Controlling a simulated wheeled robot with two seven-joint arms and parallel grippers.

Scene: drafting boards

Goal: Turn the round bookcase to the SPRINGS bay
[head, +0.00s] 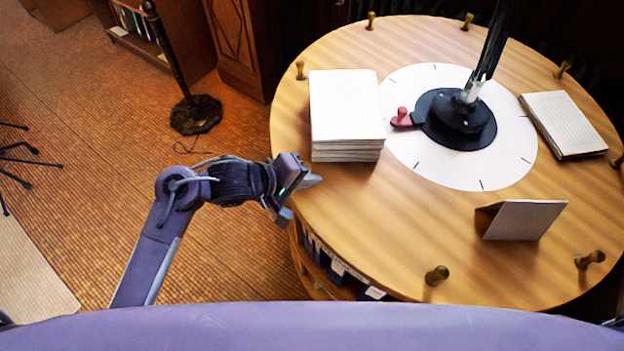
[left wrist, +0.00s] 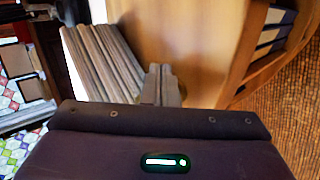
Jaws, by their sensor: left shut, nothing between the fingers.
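The round bookcase (head: 330,222) has a pale wooden top with several knobs around its rim, such as a front knob (head: 437,275) and a left knob (head: 300,70). Below its rim, blue-backed binders (head: 335,266) stand in a bay; no SPRINGS label is readable. My left gripper (head: 305,187) is shut and empty at the top's left edge, between those two knobs. I cannot tell whether it touches the edge. In the left wrist view its fingertips (left wrist: 161,84) are together in front of a wooden panel (left wrist: 185,35), with binders (left wrist: 272,30) at upper right. My right gripper is not in view.
On the top are a paper stack (head: 345,108), a white dial (head: 450,175) with a black lamp base (head: 460,125) and red-knobbed pointer (head: 402,117), a booklet (head: 562,124) and a folded card (head: 520,220). A dark stand (head: 195,114) is on the floor at left.

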